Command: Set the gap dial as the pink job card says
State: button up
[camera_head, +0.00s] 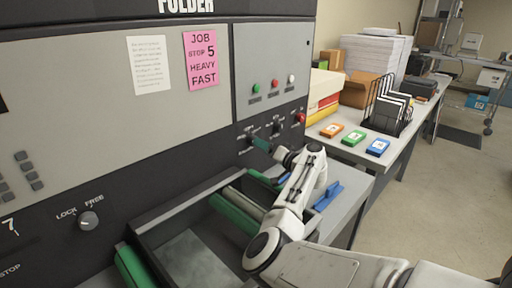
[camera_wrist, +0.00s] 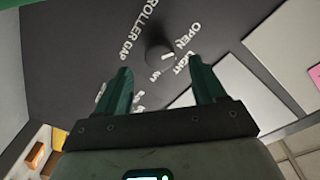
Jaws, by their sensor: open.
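The pink job card (camera_head: 201,60) on the machine front reads "JOB STOP 5 HEAVY FAST"; its edge also shows in the wrist view (camera_wrist: 315,74). The gap dial (camera_wrist: 157,54) is a dark round knob beside the words "ROLLER GAP". Its white mark faces the side with "OPEN" and "LIGHT"; I cannot tell exactly which word it meets. A third word by the knob is partly hidden. My gripper (camera_wrist: 160,68) is open and empty, its green fingers pointing at the panel on either side of the dial, apart from it in the picture. In the head view my gripper (camera_head: 263,146) covers part of the dial area.
A LOCK/FREE knob (camera_head: 88,221) sits lower left on the panel. Green, red and white buttons (camera_head: 273,86) and a red knob (camera_head: 299,118) are near.

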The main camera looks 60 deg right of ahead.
aim_at(252, 140)
jog(key=shift+b+x, duration=0.85)
jog(key=shift+x, duration=1.6)
jog(key=shift+c, duration=0.5)
jog(key=c, duration=1)
jog(key=shift+o, duration=0.2)
